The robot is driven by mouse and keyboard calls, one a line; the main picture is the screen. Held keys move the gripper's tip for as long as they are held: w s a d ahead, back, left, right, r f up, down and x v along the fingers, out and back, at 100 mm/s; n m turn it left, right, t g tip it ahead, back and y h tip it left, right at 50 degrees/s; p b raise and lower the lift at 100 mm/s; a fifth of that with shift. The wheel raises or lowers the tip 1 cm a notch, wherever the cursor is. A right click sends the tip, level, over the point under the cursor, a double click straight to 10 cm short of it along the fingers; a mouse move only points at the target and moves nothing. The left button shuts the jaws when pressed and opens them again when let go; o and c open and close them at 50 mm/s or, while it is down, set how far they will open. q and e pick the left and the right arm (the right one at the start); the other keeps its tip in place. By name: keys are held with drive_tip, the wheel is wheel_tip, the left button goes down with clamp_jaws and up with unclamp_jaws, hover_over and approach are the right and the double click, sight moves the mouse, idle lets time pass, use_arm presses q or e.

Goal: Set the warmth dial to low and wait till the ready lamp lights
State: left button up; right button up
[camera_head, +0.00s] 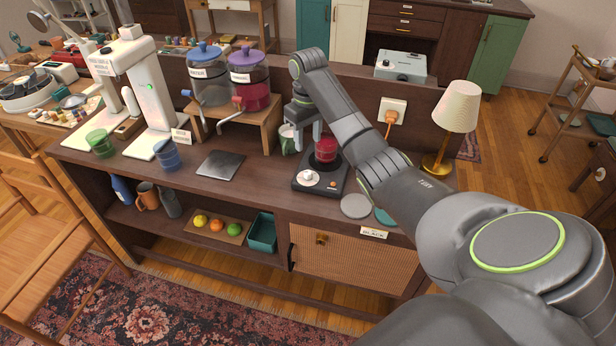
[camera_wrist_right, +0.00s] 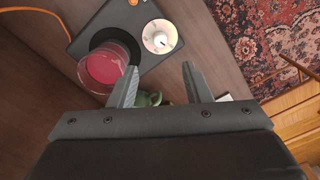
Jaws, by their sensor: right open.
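The warmer (camera_head: 325,188) is a black plate unit on the counter. Its white dial (camera_head: 308,177) is on its front left and also shows in the wrist view (camera_wrist_right: 160,37); I cannot read its setting. A small orange spot (camera_wrist_right: 133,2) at the wrist view's top edge may be the lamp; I cannot tell if it is lit. A glass of red liquid (camera_head: 326,149) stands on the round plate, and also shows in the wrist view (camera_wrist_right: 103,66). My right gripper (camera_head: 306,143) is open and empty above the unit's left, apart from the dial. My left gripper is out of view.
A green mug (camera_head: 287,138) stands close behind the gripper. Two drink dispensers (camera_head: 228,80) sit on a wooden stand to the left. A dark flat plate (camera_head: 221,164) lies left of the warmer. A grey disc (camera_head: 356,206) and a lamp (camera_head: 455,110) are to the right.

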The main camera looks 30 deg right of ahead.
sight(308, 172)
wheel_tip(308, 172, down, 3)
drive_tip(key=shift+f+b, duration=0.1)
drive_tip(key=shift+b, duration=0.8)
wheel_tip(308, 172, down, 7)
drive_tip(key=shift+p, duration=0.6)
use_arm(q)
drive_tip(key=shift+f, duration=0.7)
use_arm(e)
drive_tip(key=shift+f, duration=0.75)
drive_tip(key=shift+c, duration=0.4)
